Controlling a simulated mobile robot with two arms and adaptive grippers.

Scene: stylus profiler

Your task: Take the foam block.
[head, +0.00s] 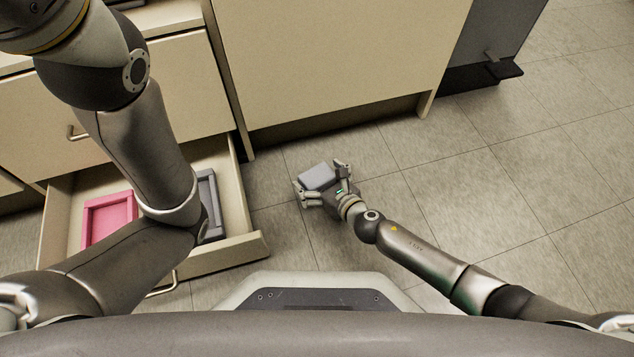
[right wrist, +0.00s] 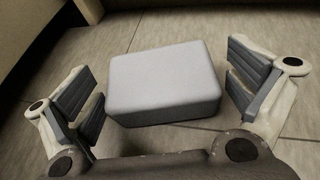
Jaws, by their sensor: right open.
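The foam block (head: 317,177) is a light grey rounded box near the cabinet's foot in the head view. In the right wrist view the foam block (right wrist: 165,82) lies between the two fingers. My right gripper (head: 322,182) is open around it, with a finger on each side. In the right wrist view my right gripper (right wrist: 163,95) shows gaps between its pads and the block, the left one narrower. Whether the block rests on the floor is hard to tell. My left arm crosses the head view at left, but its gripper is not visible.
An open drawer (head: 251,245) at left holds a pink tray (head: 108,217) and a grey tray (head: 211,205), partly hidden by my left arm. The cabinet (head: 340,60) stands behind the block. A dark grey unit (head: 490,45) is at upper right. The tiled floor (head: 480,190) at right is clear.

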